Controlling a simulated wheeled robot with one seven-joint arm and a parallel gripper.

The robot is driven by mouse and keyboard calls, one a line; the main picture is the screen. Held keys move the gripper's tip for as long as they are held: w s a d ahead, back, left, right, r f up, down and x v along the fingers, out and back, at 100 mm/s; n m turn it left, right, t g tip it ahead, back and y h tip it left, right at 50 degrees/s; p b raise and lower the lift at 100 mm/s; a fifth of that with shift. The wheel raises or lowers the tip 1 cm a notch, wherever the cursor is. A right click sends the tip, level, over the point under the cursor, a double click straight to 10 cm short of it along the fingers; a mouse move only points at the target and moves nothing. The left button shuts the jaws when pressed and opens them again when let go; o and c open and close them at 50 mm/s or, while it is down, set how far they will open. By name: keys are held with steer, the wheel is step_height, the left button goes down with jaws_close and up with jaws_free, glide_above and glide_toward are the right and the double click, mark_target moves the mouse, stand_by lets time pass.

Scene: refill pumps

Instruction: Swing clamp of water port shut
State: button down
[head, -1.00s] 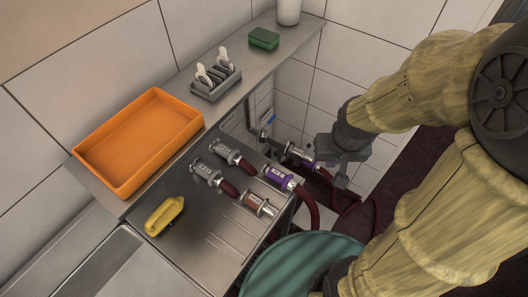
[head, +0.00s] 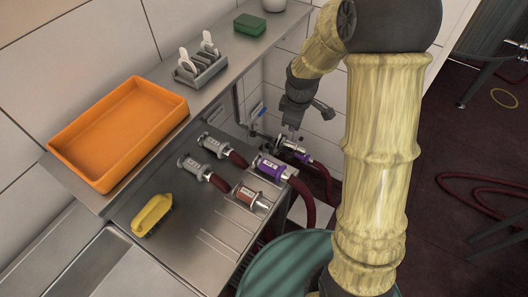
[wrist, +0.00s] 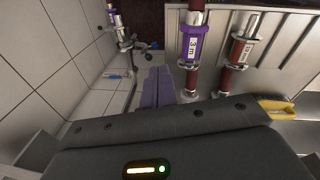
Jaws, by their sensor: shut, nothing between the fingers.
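The water port appears to be the metal coupling (head: 290,146) low by the wall, with a purple-banded hose end joined to it. It also shows at the upper left of the wrist view (wrist: 122,38). Its clamp is too small to make out as open or shut. My gripper (head: 291,136) is shut and empty, pointing down just above and behind the coupling in the head view. In the wrist view its purple fingers (wrist: 158,88) lie together, apart from the coupling.
Several hose couplings, including a purple one (head: 271,168) and a brown-banded one (head: 252,196), lie on the steel counter (head: 195,245). A yellow brush (head: 152,214) and an orange tray (head: 120,130) are at left. A teal drum (head: 290,265) stands in front.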

steer(key=w+a+f+n+b, duration=0.1)
steer(key=w+a+f+n, duration=0.1)
steer(key=w+f+n, duration=0.1)
steer(key=w+a+f+n+b, duration=0.2)
steer(key=w+a+f+n, duration=0.1)
steer(key=f+n, duration=0.3)
steer(key=w+a+f+n+g+b, duration=0.1)
steer(key=w+a+f+n, duration=0.1)
steer(key=w+f+n, duration=0.2)
step_height(320, 180, down, 4)
steer(key=shift+w+a+r+n+b, duration=0.15)
steer(key=shift+w+a+n+b, duration=0.1)
steer(key=shift+w+n+b, duration=0.1)
steer(key=p, duration=0.2)
glide_above(271, 150)
steer(key=s+a, duration=0.3)
step_height(271, 150, down, 10)
steer(key=shift+w, duration=0.15)
steer(key=shift+w+d, duration=0.1)
